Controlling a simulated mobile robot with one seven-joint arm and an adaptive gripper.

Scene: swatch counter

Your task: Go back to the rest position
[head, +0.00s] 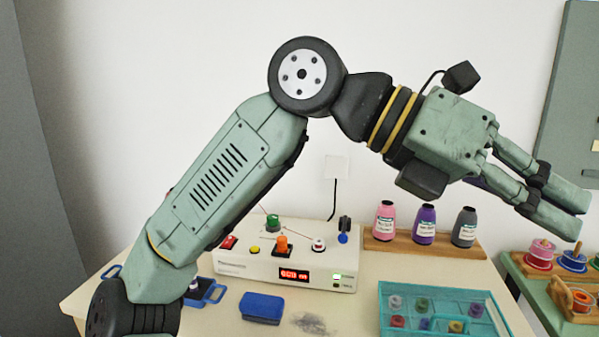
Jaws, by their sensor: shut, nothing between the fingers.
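My gripper (585,215) is at the right in the head view, raised above the counter and shut with nothing in it. Its fingers point right and down, and their tips are in the air above the spools at the right. My arm rises from the lower left, bends at a round elbow joint at the top middle, and slopes down to the gripper. The arm hides part of the counter's left side and part of the wall.
The counter (215,317) holds a white device (240,268) with knobs and a red display, a blue box (262,307), a teal tray (391,328) of small pieces, and a wooden rack (385,246) with pink, purple and grey bottles. Spools (541,252) stand at the right. A grey panel (570,90) hangs upper right.

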